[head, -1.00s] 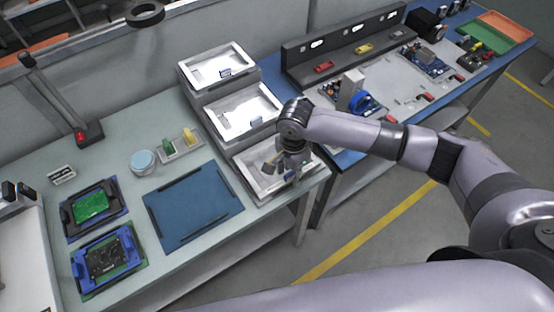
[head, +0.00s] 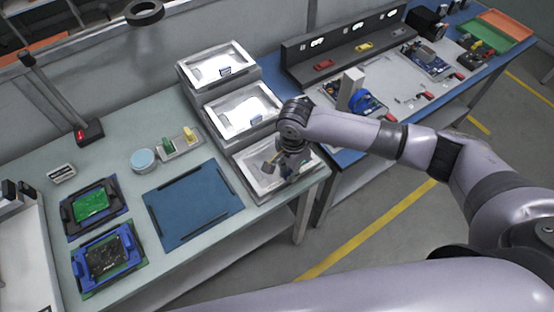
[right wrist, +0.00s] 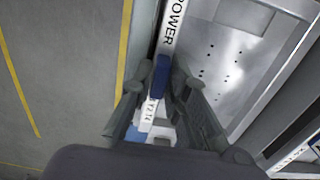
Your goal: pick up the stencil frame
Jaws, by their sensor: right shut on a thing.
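The stencil frame (head: 252,184) is a pale frame with a bright metal sheet, at the front of three stepped pale units at the right end of the light green bench. In the right wrist view the sheet (right wrist: 213,62) has small dark holes, and a white edge strip reads "POWER". My right gripper (head: 288,172) is at the frame's right side, pointing down. In the right wrist view its fingers (right wrist: 163,78) are shut on the edge of the frame, with a blue part between them. The fingers hide part of that edge. My left gripper is not in view.
Two similar frames (head: 238,112) stand behind on higher steps. A blue mat (head: 193,205) lies clear to the left. A blue bench with boards (head: 430,62) stands at the right.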

